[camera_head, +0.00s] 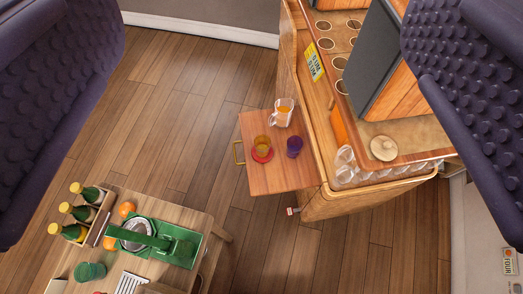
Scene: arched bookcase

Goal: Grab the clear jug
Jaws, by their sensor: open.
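A small clear jug (283,112) with orange content stands on a wooden pull-out shelf (275,176) on the left side of the bookcase. Beside it on the shelf are an amber glass (262,143) on a red saucer and a purple cup (294,146). My gripper (262,105) is open, its two dark, studded fingers at the left and right edges of the view. The jug lies far below, between the fingers in the picture, and nothing is held.
The wooden bookcase (312,200) fills the right, with clear glasses (345,160) and a round lid (383,148). A low table (190,213) at lower left bears a green juicer (160,240), bottles (82,212) and oranges (126,209). Bare wooden floor (180,110) lies left of the shelf.

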